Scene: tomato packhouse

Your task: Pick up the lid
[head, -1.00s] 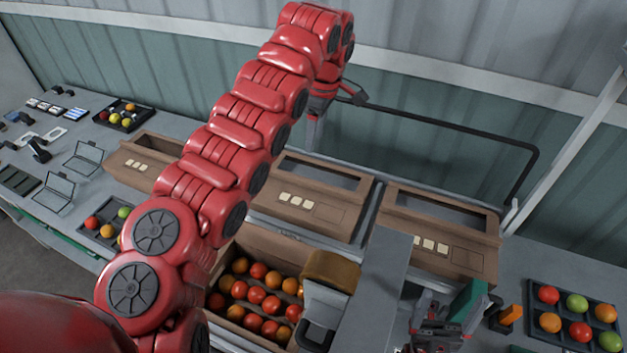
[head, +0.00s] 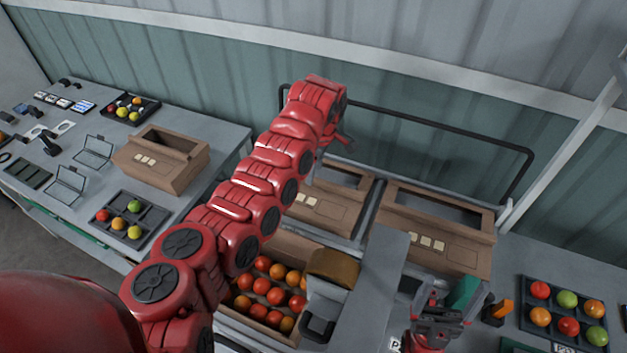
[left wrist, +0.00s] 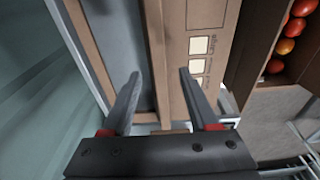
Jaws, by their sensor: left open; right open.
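No separate lid stands out clearly. The middle cardboard box (head: 338,214) has an open window in its top and cream labels on its front, and the arm partly hides it. My left gripper (head: 333,150) is open and empty above the back of this box. In the left wrist view, the open fingers (left wrist: 160,95) point down over a cardboard box (left wrist: 172,60), one on each side of its brown edge strip; contact cannot be told. My right gripper (head: 440,312) is open at the lower right, beside a green block (head: 465,291).
A crate of tomatoes (head: 238,308) stands in front, with a grey post-like panel (head: 383,280) beside it. Other cardboard boxes stand left (head: 165,172) and right (head: 440,252). A dark rail (head: 440,126) runs behind. A tomato tray (head: 566,345) lies at right.

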